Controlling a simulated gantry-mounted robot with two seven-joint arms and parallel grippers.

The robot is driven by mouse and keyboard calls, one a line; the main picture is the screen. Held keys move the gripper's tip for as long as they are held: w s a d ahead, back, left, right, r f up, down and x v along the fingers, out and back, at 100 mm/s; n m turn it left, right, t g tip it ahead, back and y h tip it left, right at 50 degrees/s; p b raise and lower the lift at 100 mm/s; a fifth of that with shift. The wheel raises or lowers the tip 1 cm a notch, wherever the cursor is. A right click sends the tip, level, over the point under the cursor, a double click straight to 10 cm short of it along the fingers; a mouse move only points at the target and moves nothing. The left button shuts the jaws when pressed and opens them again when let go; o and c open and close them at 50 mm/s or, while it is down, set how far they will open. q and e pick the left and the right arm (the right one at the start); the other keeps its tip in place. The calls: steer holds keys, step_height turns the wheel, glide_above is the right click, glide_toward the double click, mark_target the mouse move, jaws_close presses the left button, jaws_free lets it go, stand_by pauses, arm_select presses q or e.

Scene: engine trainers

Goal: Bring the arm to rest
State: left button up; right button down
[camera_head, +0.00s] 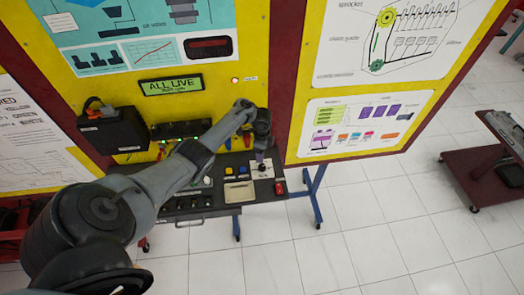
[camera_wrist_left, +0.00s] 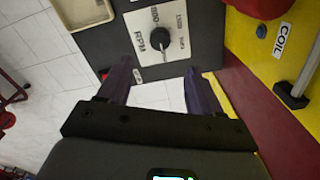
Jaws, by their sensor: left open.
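My left arm (camera_head: 152,185) reaches from the lower left of the head view to the training panel. Its gripper (camera_head: 263,145) points down above the shelf, over a white dial plate. In the left wrist view the gripper (camera_wrist_left: 167,78) is open, with nothing between its two dark fingers. A black rotary knob (camera_wrist_left: 163,38) on a white plate marked RPM lies ahead of the fingertips and looks apart from them. In the head view the plate (camera_head: 262,171) is partly hidden by the gripper. My right gripper is not in view.
The dark shelf (camera_head: 213,207) carries buttons, a tray (camera_head: 239,191) and a red switch (camera_head: 279,188). The yellow panel holds a green display (camera_head: 172,85) reading ALL LIVE and a black box (camera_head: 114,130). A dark red cart (camera_head: 485,176) stands right. Tiled floor (camera_head: 375,235) is clear.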

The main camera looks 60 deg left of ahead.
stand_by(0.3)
arm_select(q)
steer(key=s+d+n+t+y+p, duration=0.1)
steer(key=s+d, duration=0.2)
steer(key=d, duration=0.7)
steer(key=s+d+n+t+y+p, duration=0.1)
steer(key=s+d+y+p, duration=0.15)
steer(key=d, duration=0.75)
steer(key=s+d+r+n+t+h, duration=0.1)
steer(key=s+d+r+n+h, duration=0.2)
steer(key=s+d+r, duration=1.1)
steer(key=shift+s+d+r+n+t+h+p, duration=0.25)
steer(key=shift+s+r+n+t+h+p, duration=0.15)
steer(key=shift+n, duration=0.6)
